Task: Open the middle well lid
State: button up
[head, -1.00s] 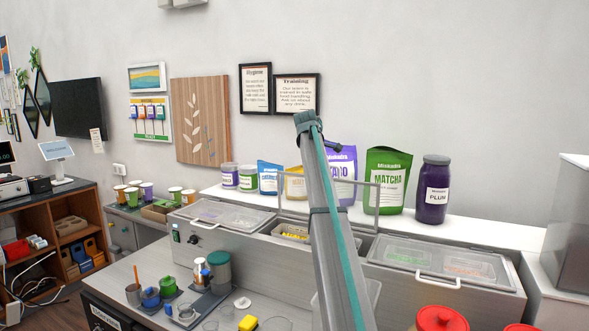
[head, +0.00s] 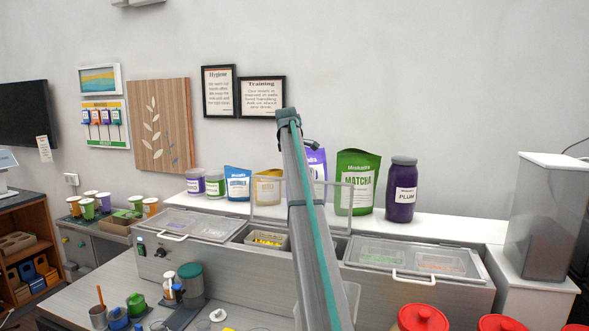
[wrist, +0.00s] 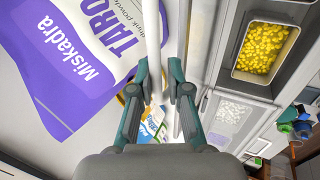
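The middle well lid (head: 346,209) is a clear panel with a pale frame. It stands upright at the back of the middle well, partly hidden behind my arm in the head view. The open middle well (head: 240,238) holds a tray of yellow pieces (head: 267,240), which also shows in the wrist view (wrist: 262,48). My gripper (wrist: 160,72) has its two fingers apart. A white bar (wrist: 153,45), seemingly part of the lid, runs between them, close to the left finger; I cannot tell whether they touch. The head view hides my gripper.
The left lid (head: 212,226) and right lid (head: 420,259) are shut. Pouches, including a green matcha one (head: 357,182), and a plum jar (head: 402,190) stand on the ledge behind. Red-lidded jars (head: 423,318) stand at the front right.

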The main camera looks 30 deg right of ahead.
jog(key=shift+o, duration=1.1)
jog(key=shift+r, duration=0.1)
jog(key=v, duration=0.7)
jog(key=shift+r, duration=0.15)
jog(key=shift+a, duration=0.1)
